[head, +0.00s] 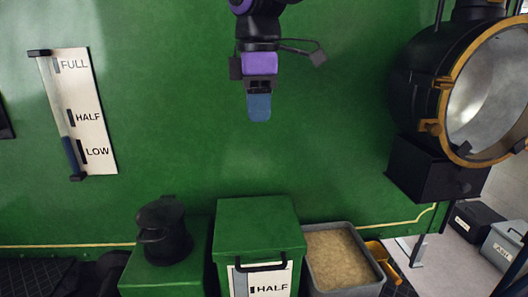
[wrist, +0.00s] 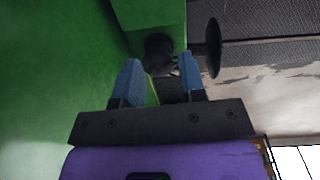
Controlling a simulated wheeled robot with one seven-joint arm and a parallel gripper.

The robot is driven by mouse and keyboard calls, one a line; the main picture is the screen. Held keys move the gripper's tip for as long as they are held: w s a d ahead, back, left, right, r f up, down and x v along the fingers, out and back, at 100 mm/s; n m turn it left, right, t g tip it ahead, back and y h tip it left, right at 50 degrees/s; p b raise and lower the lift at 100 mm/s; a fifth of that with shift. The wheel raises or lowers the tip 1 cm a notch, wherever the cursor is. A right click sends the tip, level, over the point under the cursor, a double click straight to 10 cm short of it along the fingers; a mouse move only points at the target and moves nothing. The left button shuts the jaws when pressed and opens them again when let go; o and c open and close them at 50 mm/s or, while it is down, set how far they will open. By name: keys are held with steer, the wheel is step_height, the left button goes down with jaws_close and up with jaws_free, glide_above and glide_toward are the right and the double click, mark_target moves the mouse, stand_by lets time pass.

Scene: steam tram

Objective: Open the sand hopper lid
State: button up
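The sand hopper is probably the green box (head: 229,262) at the bottom middle of the head view, with a HALF gauge on its front. Its flat green lid (head: 256,211) looks shut, with a black bar handle (head: 262,267) at the front. My gripper (head: 259,108) is well above the box, pointing down in front of the green wall. In the wrist view my gripper (wrist: 161,78) has its two blue fingers apart with nothing held between them. I cannot make out the lid handle in the wrist view.
A black can (head: 164,230) stands on a lower green box left of the hopper. A grey tub of sand (head: 340,257) and a yellow scoop (head: 382,262) are at its right. A large lamp (head: 465,95) juts out at the right. A level gauge (head: 82,115) is on the left wall.

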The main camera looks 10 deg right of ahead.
step_height(320, 180, down, 11)
steer(key=shift+w, duration=0.2)
stand_by(0.3)
steer(key=shift+r, duration=0.15)
steer(key=shift+c, duration=0.2)
jaws_close()
stand_by(1.0)
steer(key=shift+o, duration=0.2)
jaws_free()
steer(key=shift+r, duration=0.1)
step_height(320, 180, up, 11)
steer(key=shift+s+f, duration=0.2)
steer(key=shift+s, duration=0.05)
